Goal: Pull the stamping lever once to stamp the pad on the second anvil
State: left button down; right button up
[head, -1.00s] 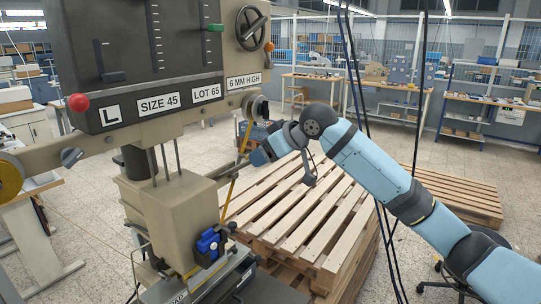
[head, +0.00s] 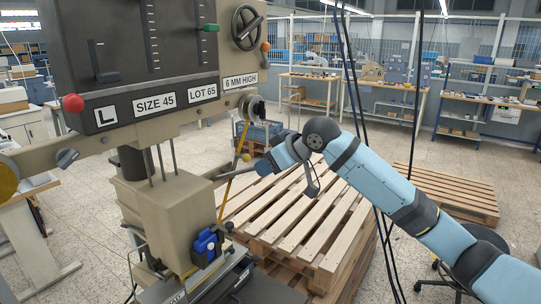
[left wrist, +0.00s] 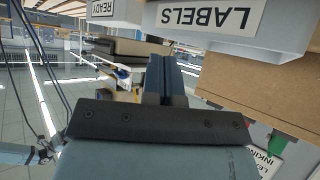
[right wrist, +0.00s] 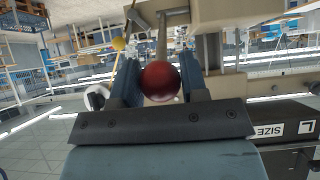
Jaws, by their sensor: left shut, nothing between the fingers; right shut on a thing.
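The stamping press (head: 165,205) stands at left in the head view, a beige body under a dark panel. Its lever (head: 232,172) sticks out to the right, tilted slightly upward. My right gripper (head: 262,167) is at the lever's outer end. In the right wrist view the lever's dark red ball knob (right wrist: 160,80) sits between the fingers of my right gripper (right wrist: 160,85), which is shut on it. My left gripper (left wrist: 165,80) shows only in the left wrist view, shut and empty. I cannot make out the pad or the second anvil.
A wooden pallet stack (head: 300,225) stands behind and below my right arm. Dark cables (head: 365,130) hang near that arm. In the left wrist view a grey bin labelled LABELS (left wrist: 235,25) is close to the left gripper. A blue-handled part (head: 207,243) is low on the press.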

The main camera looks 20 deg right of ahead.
jog(key=shift+f, duration=0.1)
jog(key=f, duration=0.2)
jog(key=s+f, duration=0.1)
jog(key=shift+d, duration=0.4)
jog(key=shift+r, duration=0.1)
jog(key=f, duration=0.3)
jog(key=shift+s+d+b, duration=0.25)
jog(key=shift+s+b, duration=0.15)
